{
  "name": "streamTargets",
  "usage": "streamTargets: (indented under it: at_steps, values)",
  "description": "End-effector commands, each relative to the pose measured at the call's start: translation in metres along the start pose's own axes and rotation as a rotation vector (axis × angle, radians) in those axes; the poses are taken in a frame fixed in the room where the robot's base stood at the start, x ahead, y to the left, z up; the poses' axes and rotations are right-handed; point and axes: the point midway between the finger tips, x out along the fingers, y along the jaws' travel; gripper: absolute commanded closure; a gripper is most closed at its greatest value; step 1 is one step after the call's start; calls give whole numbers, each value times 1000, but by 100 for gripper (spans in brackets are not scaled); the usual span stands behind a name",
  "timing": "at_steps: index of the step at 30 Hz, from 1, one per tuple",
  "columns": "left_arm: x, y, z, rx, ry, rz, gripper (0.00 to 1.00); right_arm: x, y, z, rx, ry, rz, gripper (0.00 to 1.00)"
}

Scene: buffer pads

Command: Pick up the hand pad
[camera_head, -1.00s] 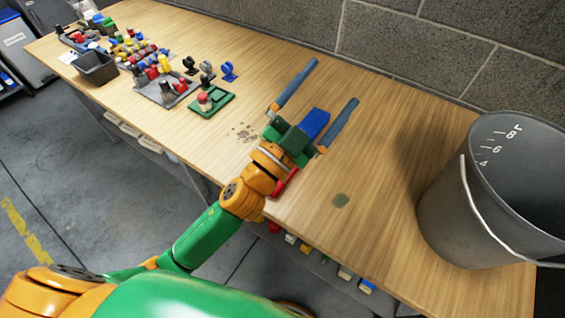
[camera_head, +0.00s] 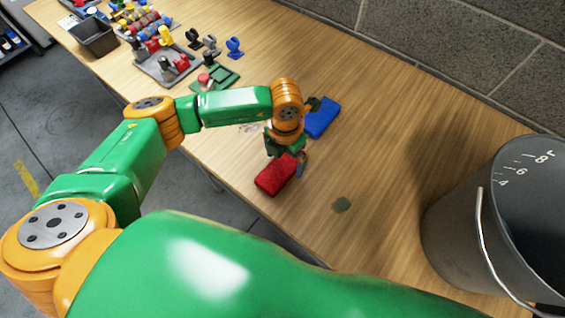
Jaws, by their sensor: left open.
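A red pad (camera_head: 275,176) lies near the front edge of the table. A blue pad (camera_head: 322,118) lies behind it, toward the wall. Which of the two is the hand pad, I cannot tell. My left gripper (camera_head: 287,154) points down at the far end of the red pad, its jaws open. The wrist and the pad hide much of the fingers, and I cannot tell whether they touch the red pad. My right gripper is out of view.
A dark grey bucket (camera_head: 456,228) with a wire handle stands on the wooden table (camera_head: 385,135) at the right. At the back left are a green tray (camera_head: 224,77), a grey parts tray (camera_head: 178,73) and a black bin (camera_head: 91,40).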

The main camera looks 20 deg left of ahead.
Motion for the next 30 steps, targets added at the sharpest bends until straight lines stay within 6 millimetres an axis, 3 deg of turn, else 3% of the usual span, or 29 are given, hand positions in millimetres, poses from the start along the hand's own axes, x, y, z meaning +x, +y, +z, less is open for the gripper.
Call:
streamTargets:
  at_steps: [8,15,17,25,30]
  values:
    - [8,0,0,1,-2,-2,0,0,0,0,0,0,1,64]
    - [8,-1,0,1,-2,-2,65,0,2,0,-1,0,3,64]
    - [8,-1,0,1,-2,-2,77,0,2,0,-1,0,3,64]
    - [4,-1,1,2,-3,-2,77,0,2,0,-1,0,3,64]
    - [-20,0,1,2,-6,-3,77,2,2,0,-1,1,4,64]
